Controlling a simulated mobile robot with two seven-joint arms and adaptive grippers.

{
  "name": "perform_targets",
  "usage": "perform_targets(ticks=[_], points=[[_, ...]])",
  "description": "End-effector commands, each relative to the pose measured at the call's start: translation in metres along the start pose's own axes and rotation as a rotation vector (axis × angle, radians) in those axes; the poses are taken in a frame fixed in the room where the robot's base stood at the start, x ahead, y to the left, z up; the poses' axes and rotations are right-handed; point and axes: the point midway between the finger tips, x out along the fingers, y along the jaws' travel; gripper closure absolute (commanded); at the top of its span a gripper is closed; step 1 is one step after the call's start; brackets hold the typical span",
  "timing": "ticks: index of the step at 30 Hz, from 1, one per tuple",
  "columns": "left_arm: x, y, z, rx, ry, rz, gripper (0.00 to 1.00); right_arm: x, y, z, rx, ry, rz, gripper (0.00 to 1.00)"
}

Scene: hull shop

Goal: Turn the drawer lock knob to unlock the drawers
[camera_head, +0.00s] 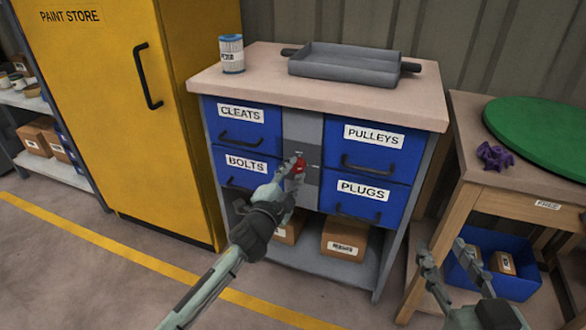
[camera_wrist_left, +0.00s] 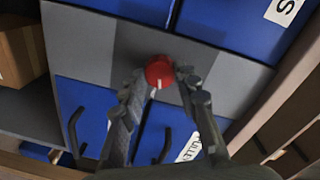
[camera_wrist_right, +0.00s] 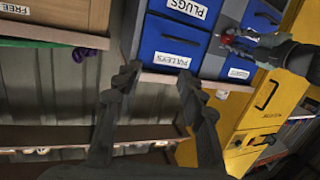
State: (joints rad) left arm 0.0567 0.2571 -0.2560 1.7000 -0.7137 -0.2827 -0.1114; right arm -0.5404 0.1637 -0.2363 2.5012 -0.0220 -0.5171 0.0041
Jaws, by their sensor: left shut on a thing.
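The red lock knob (camera_head: 299,168) sits on the grey panel (camera_head: 302,131) between the blue drawers. My left gripper (camera_head: 293,171) is at the knob, its fingers closed around it. In the left wrist view the knob (camera_wrist_left: 159,72) shows between the fingertips, with a pale mark on its lower edge. The drawers are labelled CLEATS (camera_head: 240,114), BOLTS (camera_head: 245,164), PULLEYS (camera_head: 373,135) and PLUGS (camera_head: 362,188), and all look shut. My right gripper (camera_head: 443,262) is open and empty, in front of the side table at the lower right.
The cabinet top (camera_head: 270,88) holds a grey tray (camera_head: 345,66) and a labelled can (camera_head: 232,54). A yellow paint cabinet (camera_head: 130,110) stands at left. The wooden table (camera_head: 468,172) at right bears a green disc (camera_head: 545,135) and a purple item (camera_head: 494,156); a blue bin (camera_head: 515,285) sits below.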

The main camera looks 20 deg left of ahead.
Motion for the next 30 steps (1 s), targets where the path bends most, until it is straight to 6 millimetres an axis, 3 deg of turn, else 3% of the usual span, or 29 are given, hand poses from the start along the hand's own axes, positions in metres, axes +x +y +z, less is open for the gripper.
perform_targets(ticks=[12,30], points=[[0.000,0.000,-0.001,0.248,-0.011,-0.001,0.98,-0.007,0.020,0.040,-0.023,-0.199,0.041,0.60],[0.000,0.001,0.000,0.310,-0.014,-0.002,0.98,-0.010,0.024,0.049,-0.026,-0.239,0.050,0.60]])
